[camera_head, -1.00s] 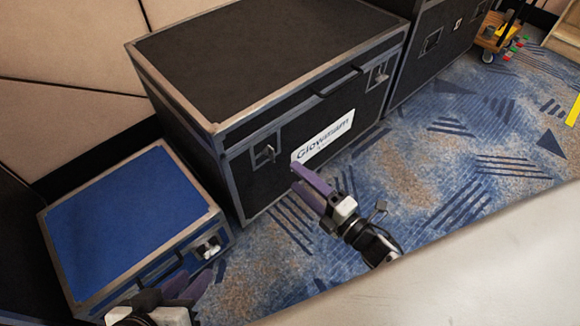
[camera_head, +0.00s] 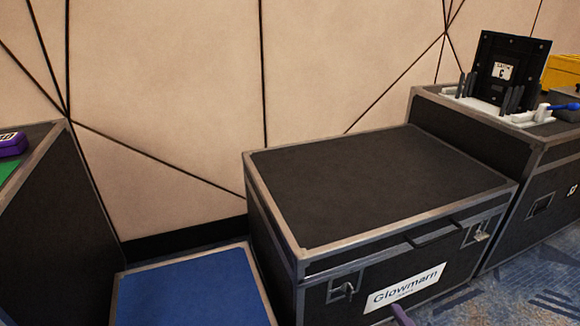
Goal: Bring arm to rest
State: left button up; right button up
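Only a purple fingertip of my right gripper (camera_head: 401,315) shows at the bottom edge, in front of the black case labelled "Glowmarn" (camera_head: 375,190). The rest of that gripper is below the picture, so its opening cannot be seen. My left gripper is not in view.
A blue-topped case (camera_head: 195,290) stands left of the black case. A taller dark case (camera_head: 85,220) is at far left with a purple item (camera_head: 12,144) on it. At right, another case (camera_head: 480,130) bears a black panel (camera_head: 508,70) in a white stand. Patterned carpet (camera_head: 530,290) is clear at lower right.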

jog(key=s+a+r+m+g+h, duration=0.1)
jog(key=s+r+m+g+h, duration=0.15)
jog(key=s+m+g, duration=1.45)
jog(key=w+a+r+n+t+y+p, duration=0.2)
jog(key=a+n+t+y, duration=0.3)
jog(key=a+t, duration=0.6)
pick_arm(q)
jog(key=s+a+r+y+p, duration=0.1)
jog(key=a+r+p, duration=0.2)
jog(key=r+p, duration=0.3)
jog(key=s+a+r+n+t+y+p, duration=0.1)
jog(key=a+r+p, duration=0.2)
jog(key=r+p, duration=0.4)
jog(key=p, duration=0.9)
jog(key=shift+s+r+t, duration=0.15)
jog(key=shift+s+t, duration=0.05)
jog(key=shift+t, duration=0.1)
pick_arm(e)
jog(key=s+d+r+m+h, duration=0.2)
jog(key=d+r, duration=0.2)
jog(key=r, duration=0.8)
jog(key=shift+d+r+g, duration=0.15)
jog(key=shift+r+g, duration=0.1)
jog(key=shift+g, duration=0.15)
